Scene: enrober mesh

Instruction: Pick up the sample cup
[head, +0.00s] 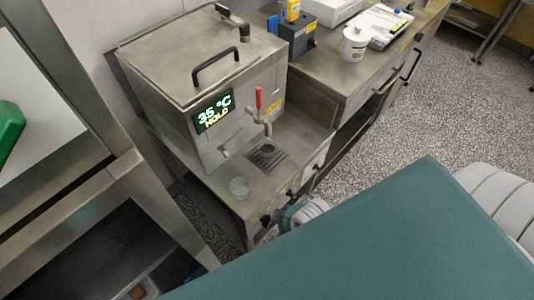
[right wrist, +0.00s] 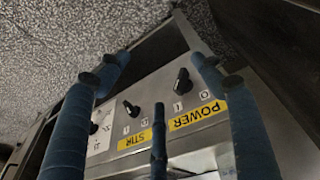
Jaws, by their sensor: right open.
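The cup cannot be made out in the right wrist view. In the head view the right gripper is mostly hidden behind my own teal body. My left gripper is not in view.
A red-handled tap (head: 259,108) hangs over a drain grate (head: 267,157) right of the cup. A steel frame (head: 125,165) stands at the left. Speckled floor is open at the right.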

